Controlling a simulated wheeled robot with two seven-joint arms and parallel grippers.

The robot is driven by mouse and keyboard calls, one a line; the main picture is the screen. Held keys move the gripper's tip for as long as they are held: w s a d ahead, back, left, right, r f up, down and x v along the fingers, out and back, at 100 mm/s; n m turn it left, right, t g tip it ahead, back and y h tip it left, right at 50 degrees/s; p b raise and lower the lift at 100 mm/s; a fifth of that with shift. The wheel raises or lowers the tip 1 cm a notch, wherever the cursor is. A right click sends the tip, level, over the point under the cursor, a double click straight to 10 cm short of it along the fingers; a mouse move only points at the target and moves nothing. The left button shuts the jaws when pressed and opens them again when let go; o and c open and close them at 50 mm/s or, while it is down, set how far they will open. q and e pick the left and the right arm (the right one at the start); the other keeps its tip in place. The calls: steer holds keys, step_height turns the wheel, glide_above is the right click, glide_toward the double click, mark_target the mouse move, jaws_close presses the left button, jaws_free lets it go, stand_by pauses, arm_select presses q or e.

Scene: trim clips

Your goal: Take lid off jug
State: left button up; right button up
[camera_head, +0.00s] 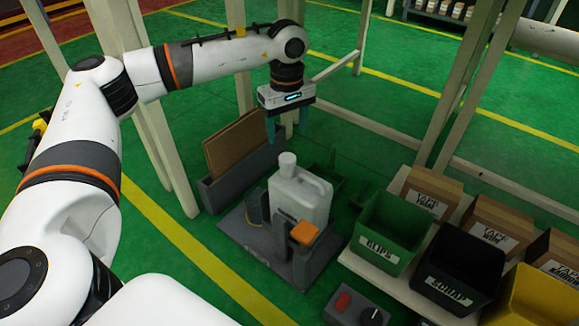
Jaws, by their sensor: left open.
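A white jug (304,200) stands upright on a dark grey base plate (238,232). Its white lid (287,162) sits on the neck at the jug's upper left. My left gripper (287,133) points down with its two teal fingers apart, empty, above the lid in the picture and apart from it. The exact height gap cannot be told. A grey post with an orange top (304,232) stands in front of the jug and hides part of its lower side. My right gripper is not in view.
Right of the jug are a green bin (383,247) labelled CLIPS, a black SCRAP bin (452,288) and a yellow bin (540,305). Cardboard tape boxes (430,190) stand behind them. A grey holder with brown boards (236,145) is behind left. A control box (358,308) is in front.

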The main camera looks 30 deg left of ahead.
mark_target(287, 157)
arm_select(q)
step_height(287, 157, down, 3)
steer(key=shift+b, duration=0.7)
step_height(287, 157, down, 5)
steer(key=b, duration=0.5)
steer(key=shift+s+d+f, duration=0.1)
steer(key=shift+f, duration=0.05)
steer(key=shift+c, duration=0.6)
steer(key=c, duration=1)
steer(key=shift+o, duration=0.2)
